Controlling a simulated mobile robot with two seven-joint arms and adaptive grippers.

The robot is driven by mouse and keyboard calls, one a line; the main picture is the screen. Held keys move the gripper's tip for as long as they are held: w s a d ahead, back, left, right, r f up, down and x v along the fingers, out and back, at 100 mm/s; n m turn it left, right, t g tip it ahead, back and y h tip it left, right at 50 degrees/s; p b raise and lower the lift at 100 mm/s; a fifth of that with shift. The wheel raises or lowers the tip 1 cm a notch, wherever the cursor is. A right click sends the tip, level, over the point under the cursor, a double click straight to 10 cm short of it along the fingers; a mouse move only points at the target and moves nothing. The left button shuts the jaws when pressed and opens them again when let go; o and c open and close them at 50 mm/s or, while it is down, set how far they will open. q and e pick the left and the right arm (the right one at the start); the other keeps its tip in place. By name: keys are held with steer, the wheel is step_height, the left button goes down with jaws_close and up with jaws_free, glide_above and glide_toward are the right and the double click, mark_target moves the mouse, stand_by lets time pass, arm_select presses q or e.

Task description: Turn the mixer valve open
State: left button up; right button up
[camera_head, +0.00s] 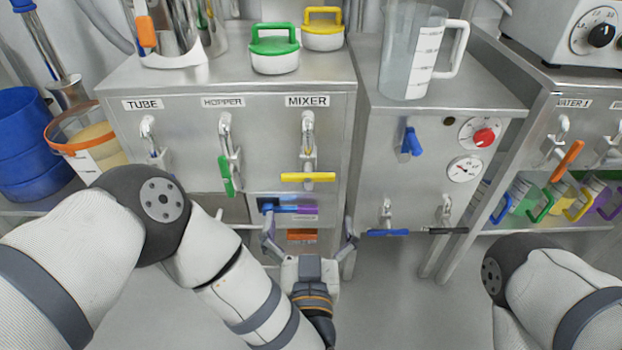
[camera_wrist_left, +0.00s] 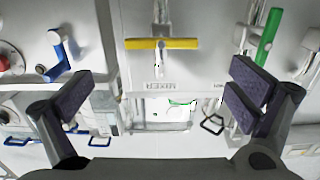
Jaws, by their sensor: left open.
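The mixer valve has a yellow bar handle (camera_head: 308,177) that lies level, crosswise to its vertical pipe, under the MIXER label (camera_head: 307,101). The handle also shows in the left wrist view (camera_wrist_left: 150,44), where the label is upside down. My left gripper (camera_head: 310,238) is open and empty, below and apart from the yellow handle in the head view. In the wrist view its two fingers (camera_wrist_left: 163,98) stand wide apart, and the handle lies beyond them. My right arm shows at the lower right, but its gripper is out of view.
The hopper valve's green handle (camera_head: 226,174) hangs vertically left of the mixer valve. The tube valve (camera_head: 150,135) is farther left. A blue-handled valve (camera_head: 410,142) is on the cabinet to the right. Lidded containers (camera_head: 274,52) and a clear jug (camera_head: 410,55) stand on top.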

mark_target(308, 180)
arm_select(q)
steer(key=w+b, duration=0.2)
steer(key=w, duration=0.9)
steer(key=shift+w+a, duration=0.1)
steer(key=shift+w, duration=0.2)
steer(key=c, duration=0.9)
